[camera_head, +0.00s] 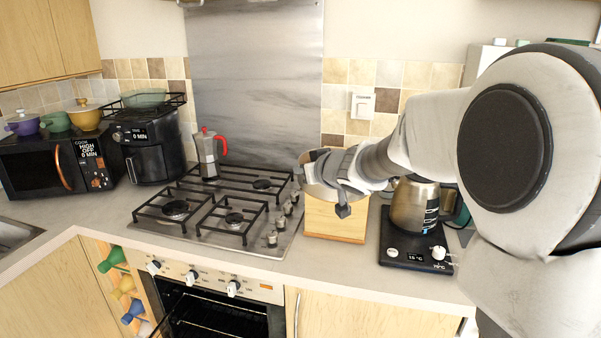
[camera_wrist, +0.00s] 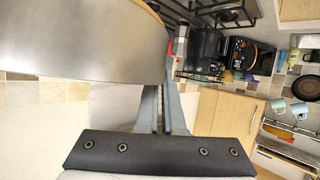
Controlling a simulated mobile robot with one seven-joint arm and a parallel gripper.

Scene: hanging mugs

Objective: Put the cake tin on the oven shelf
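The cake tin is a round grey metal tin with a tan edge. In the wrist view the tin (camera_wrist: 80,45) fills the upper left, with its wall at my gripper's fingers (camera_wrist: 162,95). The fingers look shut on the tin's wall; the tin partly covers one finger. In the head view the tin (camera_head: 314,178) is held above the worktop, right of the hob, with my gripper (camera_head: 338,168) at its right side. The oven (camera_head: 210,322) is under the hob, with its dark inside and a wire shelf (camera_head: 215,331) partly visible at the bottom edge.
A light wooden block (camera_head: 335,222) stands below the tin. A kettle (camera_head: 414,205) on a black base is to its right. The hob (camera_head: 228,212) carries a moka pot (camera_head: 208,155). An air fryer (camera_head: 153,150) and microwave (camera_head: 50,165) stand at left. Worktop before the hob is clear.

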